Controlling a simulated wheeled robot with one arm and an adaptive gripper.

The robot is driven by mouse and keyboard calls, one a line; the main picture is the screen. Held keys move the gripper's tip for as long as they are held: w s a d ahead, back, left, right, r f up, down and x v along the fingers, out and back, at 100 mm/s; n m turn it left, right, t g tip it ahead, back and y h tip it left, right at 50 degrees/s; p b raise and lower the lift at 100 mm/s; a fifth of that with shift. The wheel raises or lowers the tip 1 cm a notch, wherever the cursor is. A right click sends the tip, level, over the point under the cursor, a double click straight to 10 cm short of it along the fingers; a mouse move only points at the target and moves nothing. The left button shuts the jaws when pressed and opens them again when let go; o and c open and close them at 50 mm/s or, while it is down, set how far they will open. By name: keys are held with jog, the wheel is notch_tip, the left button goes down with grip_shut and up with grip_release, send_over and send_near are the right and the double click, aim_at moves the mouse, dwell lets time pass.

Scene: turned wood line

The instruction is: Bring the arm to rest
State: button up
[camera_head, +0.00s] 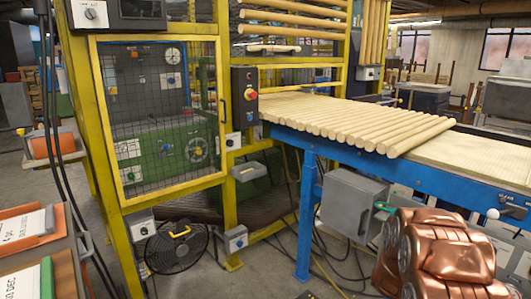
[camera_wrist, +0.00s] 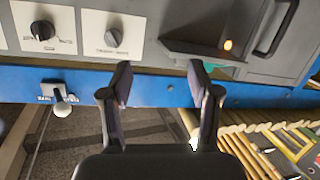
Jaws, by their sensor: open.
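My gripper (camera_wrist: 159,82) shows in the wrist view with its two dark fingers spread apart and nothing between them. A blue rail (camera_wrist: 160,90) runs across behind the fingers; I cannot tell the gap to it. My copper-coloured arm fills the lower right of the head view, in front of the blue conveyor frame (camera_head: 335,158). My gripper cannot be made out in the head view.
A white-knobbed lever (camera_wrist: 60,95) and a panel with black knobs (camera_wrist: 112,37) are close to my gripper. A grey box (camera_head: 352,205) hangs under the conveyor. Wooden rods (camera_head: 365,124) lie on top. A yellow mesh guard (camera_head: 160,110) stands left; a fan (camera_head: 177,247) is on the floor.

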jog(key=s+a+r+n+g+y, duration=0.1)
jog(key=s+a+n+g+y, duration=0.15)
jog(key=a+y, duration=1.1)
jog(key=s+a+r+n+g+h, duration=0.2)
jog(key=s+a+g+h, duration=0.1)
jog(key=s+a, duration=1.25)
jog(key=s+a+r+n+g, duration=0.1)
jog(key=s+a+r+g, duration=0.15)
jog(key=s, duration=0.65)
jog(key=s+a+r+n+g, duration=0.1)
jog(key=s+g, duration=0.2)
jog(key=s, duration=0.7)
jog(key=s+a+r+g, duration=0.2)
jog(key=s, duration=0.7)
jog(key=s+p+v, duration=0.1)
jog(key=p+v, duration=1.2)
jog(key=shift+s+t, duration=0.3)
jog(key=shift+s, duration=0.05)
jog(key=shift+r+y, duration=0.1)
jog(key=shift+y, duration=0.15)
